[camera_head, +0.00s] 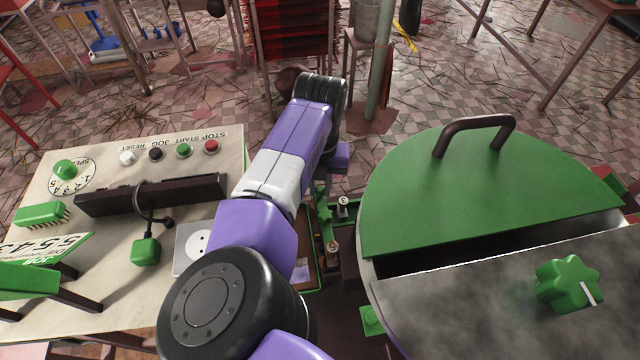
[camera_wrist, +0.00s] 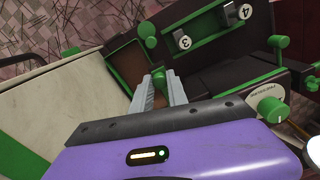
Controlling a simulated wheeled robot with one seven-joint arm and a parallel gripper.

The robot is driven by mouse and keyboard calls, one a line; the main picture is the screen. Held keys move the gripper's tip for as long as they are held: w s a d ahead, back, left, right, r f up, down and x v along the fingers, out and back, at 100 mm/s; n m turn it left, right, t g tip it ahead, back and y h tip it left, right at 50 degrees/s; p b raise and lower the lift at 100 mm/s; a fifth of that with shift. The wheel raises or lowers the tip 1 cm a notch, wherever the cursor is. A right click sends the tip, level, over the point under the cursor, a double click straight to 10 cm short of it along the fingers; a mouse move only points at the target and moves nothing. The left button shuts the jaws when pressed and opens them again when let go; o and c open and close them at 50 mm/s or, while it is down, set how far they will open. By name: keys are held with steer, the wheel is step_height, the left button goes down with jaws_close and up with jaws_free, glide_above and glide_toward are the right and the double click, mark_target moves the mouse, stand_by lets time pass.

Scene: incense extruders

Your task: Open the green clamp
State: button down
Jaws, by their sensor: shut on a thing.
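The green clamp (camera_wrist: 159,77) shows in the wrist view as a small green end between my fingertips; most of it is hidden by the fingers, and I cannot tell its position. My gripper (camera_wrist: 161,88) has its two grey fingers closed around this green piece, in front of a dark machine body. In the head view my purple arm reaches down and away between the control table and the round drum, and its end hides the clamp.
Marks 3 (camera_wrist: 184,42) and 4 (camera_wrist: 244,12) and a green knob (camera_wrist: 270,108) are close by in the wrist view. A control table (camera_head: 110,235) stands left and a green-lidded drum (camera_head: 480,190) right, leaving a narrow gap for my arm.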

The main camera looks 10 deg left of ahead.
steer(key=shift+a, duration=0.1)
stand_by(0.8)
steer(key=w, duration=0.1)
steer(key=w+a+b, duration=0.1)
steer(key=w, duration=0.1)
steer(key=shift+w, duration=0.1)
steer(key=c, duration=1.3)
jaws_free()
steer(key=shift+d, duration=0.1)
step_height(320, 180, up, 8)
steer(key=b, duration=0.1)
